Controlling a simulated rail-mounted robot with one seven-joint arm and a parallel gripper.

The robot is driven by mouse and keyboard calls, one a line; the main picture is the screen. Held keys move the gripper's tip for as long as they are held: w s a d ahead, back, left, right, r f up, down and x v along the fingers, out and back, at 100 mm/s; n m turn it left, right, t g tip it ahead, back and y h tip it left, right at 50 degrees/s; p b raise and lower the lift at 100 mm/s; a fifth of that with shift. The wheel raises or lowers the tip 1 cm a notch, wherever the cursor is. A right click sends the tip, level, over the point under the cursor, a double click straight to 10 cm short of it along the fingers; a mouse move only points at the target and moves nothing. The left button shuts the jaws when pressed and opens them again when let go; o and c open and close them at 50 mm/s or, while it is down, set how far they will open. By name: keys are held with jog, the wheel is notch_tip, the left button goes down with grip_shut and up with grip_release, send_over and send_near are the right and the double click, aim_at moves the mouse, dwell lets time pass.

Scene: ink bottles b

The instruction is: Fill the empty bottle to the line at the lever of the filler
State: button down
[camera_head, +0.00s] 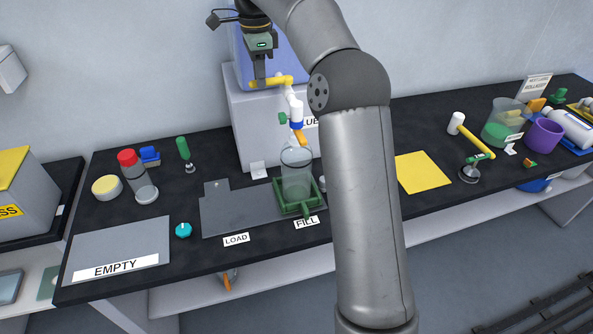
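A clear bottle (296,178) stands upright in a green holder (297,209) at the FILL end of a dark grey plate (230,211). No liquid is clearly visible in it, and its line is too small to make out. The filler's spout (297,135), white with a blue ring and orange tip, is just above the bottle's mouth. The filler's yellow lever (272,82) extends left from the white pipe. My gripper (259,80) points down at the lever's left part; its fingers look close around or against it, but I cannot tell whether they grip it.
A white block (245,120) carries a blue tank behind the spout. A red-capped bottle (140,182), a yellow-lidded jar (107,187) and a teal knob (183,230) stand left. The EMPTY mat (120,247) is bare. A yellow sheet (423,172) lies right of my arm.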

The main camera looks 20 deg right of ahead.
jog(key=shift+s+d+n+b, duration=0.1)
jog(key=shift+s+n+b, duration=0.1)
jog(key=shift+s+n, duration=0.6)
jog(key=shift+s+d+n+b, duration=0.1)
jog(key=shift+s+n+b, duration=0.2)
jog(key=shift+n, duration=0.9)
jog(key=shift+s+d+n, duration=0.3)
jog(key=shift+s+n, duration=0.25)
jog(key=shift+n, duration=0.45)
jog(key=shift+s+d+n, duration=0.25)
jog(key=shift+s+n, duration=0.25)
jog(key=shift+n, duration=0.5)
jog(key=shift+s+d+n, duration=0.35)
jog(key=shift+s+n, duration=0.05)
jog(key=shift+n, duration=0.6)
dwell(3.0)
